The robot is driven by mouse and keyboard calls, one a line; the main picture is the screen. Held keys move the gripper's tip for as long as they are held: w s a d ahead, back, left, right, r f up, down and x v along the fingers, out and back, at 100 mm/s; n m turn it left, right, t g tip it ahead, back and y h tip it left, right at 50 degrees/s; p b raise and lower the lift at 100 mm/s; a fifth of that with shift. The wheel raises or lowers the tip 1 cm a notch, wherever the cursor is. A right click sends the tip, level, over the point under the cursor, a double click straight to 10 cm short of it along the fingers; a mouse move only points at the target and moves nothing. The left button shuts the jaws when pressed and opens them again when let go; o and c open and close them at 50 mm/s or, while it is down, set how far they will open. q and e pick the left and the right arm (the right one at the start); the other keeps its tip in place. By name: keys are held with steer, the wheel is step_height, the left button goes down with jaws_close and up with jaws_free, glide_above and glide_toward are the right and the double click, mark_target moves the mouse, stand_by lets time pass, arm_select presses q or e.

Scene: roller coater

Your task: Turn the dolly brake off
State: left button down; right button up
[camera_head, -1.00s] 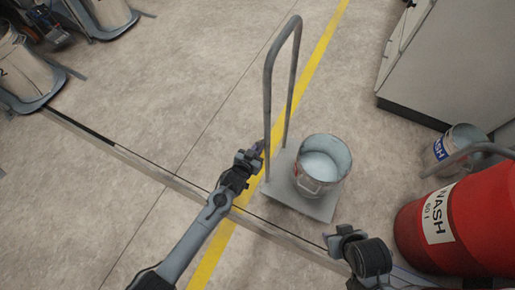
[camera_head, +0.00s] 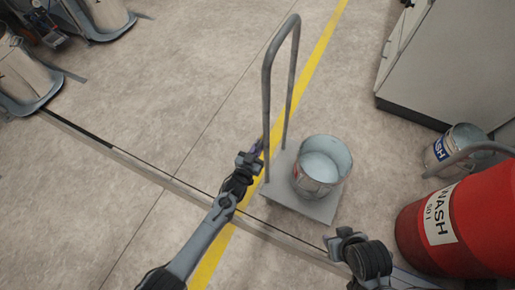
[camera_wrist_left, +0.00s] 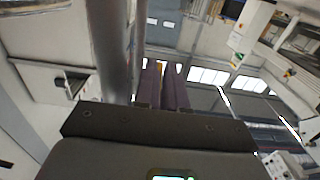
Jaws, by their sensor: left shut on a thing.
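The dolly (camera_head: 283,205) is a grey platform with a tall hooped handle (camera_head: 267,100) and a bucket (camera_head: 321,167) of pale liquid on it. My left gripper (camera_head: 259,150) is at the dolly's left edge, by the foot of the handle. In the left wrist view its purple fingers (camera_wrist_left: 165,90) are close together, beside a grey handle post (camera_wrist_left: 110,50). A thin yellow sliver, apparently the dolly brake (camera_wrist_left: 161,68), shows between them. The brake's position cannot be made out. My right gripper (camera_head: 340,240) is in front of the dolly, away from it; its jaws are unclear.
A grey cabinet (camera_head: 440,65) stands at the back right. Pale drums (camera_head: 20,75) stand at the far left. The floor left of the dolly is clear.

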arm_select(q)
steer(key=shift+w+d+r+t+h, duration=0.15)
steer(key=shift+w+t+h, duration=0.1)
steer(key=shift+t, duration=0.3)
steer(key=shift+w+d+r+t+h, duration=0.15)
steer(key=shift+w+t+h, duration=0.1)
steer(key=shift+t, duration=0.3)
steer(key=c, duration=1.5)
jaws_free()
steer(key=p+v, duration=0.5)
steer(key=v, duration=0.6)
steer(key=shift+w+f, duration=0.1)
